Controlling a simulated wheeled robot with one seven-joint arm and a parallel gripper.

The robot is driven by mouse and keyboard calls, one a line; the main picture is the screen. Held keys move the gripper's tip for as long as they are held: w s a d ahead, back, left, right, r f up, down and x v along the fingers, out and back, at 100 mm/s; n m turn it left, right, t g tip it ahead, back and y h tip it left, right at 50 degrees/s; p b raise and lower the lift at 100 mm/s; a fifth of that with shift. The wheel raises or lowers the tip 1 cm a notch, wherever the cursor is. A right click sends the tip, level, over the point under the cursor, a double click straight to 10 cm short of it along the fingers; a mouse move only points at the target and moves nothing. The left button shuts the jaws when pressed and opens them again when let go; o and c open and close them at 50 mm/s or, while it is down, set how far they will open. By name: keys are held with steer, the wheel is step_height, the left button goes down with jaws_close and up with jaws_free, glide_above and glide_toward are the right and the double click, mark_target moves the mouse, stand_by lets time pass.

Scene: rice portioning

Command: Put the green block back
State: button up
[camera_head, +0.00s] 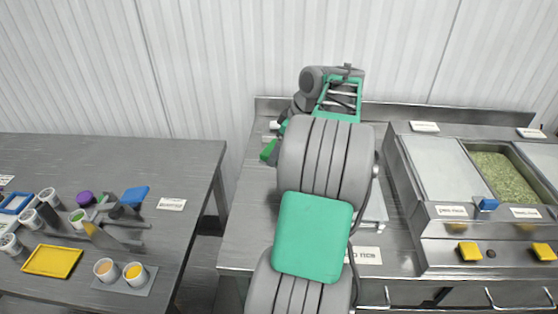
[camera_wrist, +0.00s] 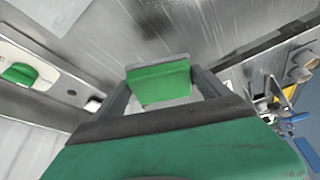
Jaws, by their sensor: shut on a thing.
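In the wrist view a green block (camera_wrist: 160,84) sits between the two fingers of my gripper (camera_wrist: 160,92), which is shut on it. The block is held clear above a grey metal surface. In the head view a green piece (camera_head: 268,150), apparently the same block, shows at the left of my arm, over the left side of the steel counter (camera_head: 245,215). My arm hides most of the gripper there. A second green piece (camera_wrist: 20,73) sits on a pale metal panel at the left of the wrist view; my arm seems to hide it in the head view.
At right stands a steel unit with a lidded bay, a bin of green grains (camera_head: 502,176), a blue handle (camera_head: 486,204) and yellow pieces (camera_head: 469,251). The left table (camera_head: 110,152) holds cups, a yellow tray (camera_head: 53,261) and a tool rack. A gap separates table and counter.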

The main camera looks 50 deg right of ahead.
steer(key=w+d+f, duration=0.1)
steer(key=w+f, duration=0.1)
steer(key=f, duration=0.1)
steer(key=w+d+f, duration=0.1)
steer(key=f, duration=0.1)
steer(key=shift+w+d+f, duration=0.1)
steer(key=shift+d+f, duration=0.05)
steer(key=shift+d, duration=0.15)
step_height(320, 180, down, 3)
steer(key=shift+w+d+r+p, duration=0.1)
steer(key=shift+w+p, duration=0.05)
steer(key=shift+p, duration=0.25)
steer(key=shift+f, duration=0.45)
steer(key=o, duration=1.1)
steer(key=shift+o, duration=0.2)
